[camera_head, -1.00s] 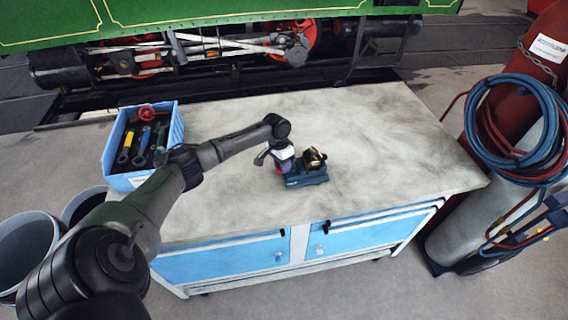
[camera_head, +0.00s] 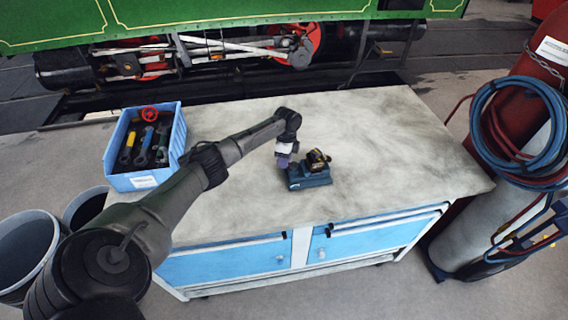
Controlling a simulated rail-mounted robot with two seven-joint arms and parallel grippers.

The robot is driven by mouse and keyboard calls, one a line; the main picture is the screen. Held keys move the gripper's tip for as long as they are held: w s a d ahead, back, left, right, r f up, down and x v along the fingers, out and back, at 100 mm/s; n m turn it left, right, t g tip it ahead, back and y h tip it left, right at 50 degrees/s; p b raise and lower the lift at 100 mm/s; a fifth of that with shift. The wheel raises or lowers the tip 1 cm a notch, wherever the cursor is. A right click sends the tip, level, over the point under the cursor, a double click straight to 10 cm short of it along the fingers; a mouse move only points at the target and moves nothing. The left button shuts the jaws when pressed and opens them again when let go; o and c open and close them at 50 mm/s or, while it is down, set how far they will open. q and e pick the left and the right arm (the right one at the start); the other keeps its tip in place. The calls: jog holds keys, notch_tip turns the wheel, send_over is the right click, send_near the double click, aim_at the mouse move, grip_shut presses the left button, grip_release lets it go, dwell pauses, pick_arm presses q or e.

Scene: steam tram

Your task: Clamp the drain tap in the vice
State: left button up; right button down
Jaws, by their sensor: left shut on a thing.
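The small blue vice (camera_head: 310,179) stands on the workbench top. A brass and black piece, which looks like the drain tap (camera_head: 317,158), sits at the top of the vice between its jaws. Whether the jaws press on it is too small to tell. My left gripper (camera_head: 284,163) points down at the left end of the vice, beside the tap and apart from it. It is shut on what seems to be the vice handle, which the fingers mostly hide. My right gripper is not in view.
A blue bin (camera_head: 112,168) with several tools and a red handwheel stands at the bench's left end. The pale bench top (camera_head: 400,150) is clear to the right. Gas cylinders with hoses (camera_head: 520,130) stand off the right end. The green tram (camera_head: 200,20) is behind.

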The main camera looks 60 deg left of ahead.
pick_arm(q)
jog(key=shift+w+a+m+y+b, duration=0.15)
jog(key=shift+w+m+b, duration=0.15)
jog(key=shift+m, duration=0.6)
jog(key=shift+w+a+m+y+b, duration=0.15)
jog(key=shift+w+m+b, duration=0.1)
jog(key=shift+m, duration=0.65)
jog(key=o, duration=0.7)
jog(key=shift+w, duration=0.1)
jog(key=shift+w+a+r+p, duration=0.2)
jog(key=shift+w+r, duration=0.2)
jog(key=shift+r, duration=1.85)
jog(key=shift+w+a+r+p, duration=0.15)
jog(key=shift+w+r, duration=0.25)
jog(key=shift+r, duration=1.9)
jog(key=shift+w+a+r+p, duration=0.2)
jog(key=shift+w+r, duration=0.2)
jog(key=shift+r, duration=1.85)
